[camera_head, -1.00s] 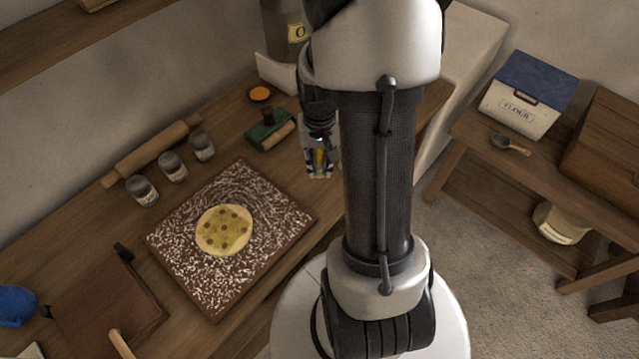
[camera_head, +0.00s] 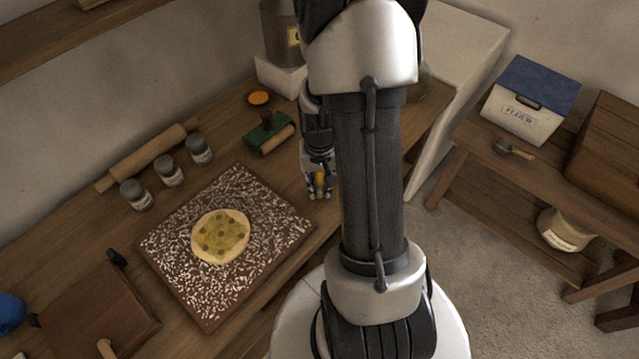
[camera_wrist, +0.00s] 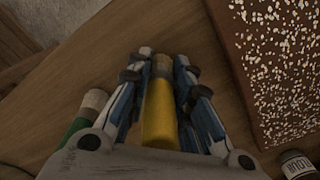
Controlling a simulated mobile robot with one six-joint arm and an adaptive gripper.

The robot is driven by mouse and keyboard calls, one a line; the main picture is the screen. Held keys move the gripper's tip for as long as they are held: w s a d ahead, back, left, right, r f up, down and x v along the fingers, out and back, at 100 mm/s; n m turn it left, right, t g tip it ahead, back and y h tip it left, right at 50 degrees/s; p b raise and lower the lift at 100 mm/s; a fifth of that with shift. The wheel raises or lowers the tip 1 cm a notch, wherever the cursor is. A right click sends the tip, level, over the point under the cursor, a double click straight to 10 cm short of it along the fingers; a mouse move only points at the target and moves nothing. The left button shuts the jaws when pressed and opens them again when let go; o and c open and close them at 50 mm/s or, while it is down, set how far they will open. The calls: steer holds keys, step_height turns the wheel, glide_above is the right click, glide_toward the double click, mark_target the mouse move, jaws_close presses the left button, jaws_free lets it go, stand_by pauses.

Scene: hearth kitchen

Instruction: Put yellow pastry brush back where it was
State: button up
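The yellow pastry brush (camera_wrist: 160,112) is between the fingers of my gripper (camera_wrist: 160,70), which is shut on it. In the wrist view its yellow handle runs lengthwise between the fingers, with a brownish end at the fingertips. In the head view my gripper (camera_head: 319,190) hangs over the wooden counter, right of the green item with a wooden roller (camera_head: 268,134). Only a bit of yellow (camera_head: 320,178) shows there. I cannot tell whether the brush touches the counter. The green item also shows at the left in the wrist view (camera_wrist: 75,128).
A speckled brown board (camera_head: 175,255) with a round of dough (camera_head: 221,236) lies left of my gripper. An orange disc (camera_head: 259,98) lies farther back.

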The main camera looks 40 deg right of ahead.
steer(key=o, duration=0.5)
steer(key=shift+c, duration=0.2)
step_height(320, 180, up, 12)
steer(key=p, duration=0.4)
steer(key=shift+a+r, duration=0.1)
steer(key=shift+r, duration=0.2)
steer(key=s+a+r+n+t, duration=0.2)
steer(key=s+a+r+n, duration=0.2)
steer(key=a+r, duration=0.5)
steer(key=s+a+r+n+t, duration=0.2)
steer(key=s+a+r+n, duration=0.2)
steer(key=a+r, duration=0.5)
steer(key=shift+s+a+r+t, duration=0.3)
steer(key=shift+s+a, duration=0.4)
steer(key=shift+a, duration=0.35)
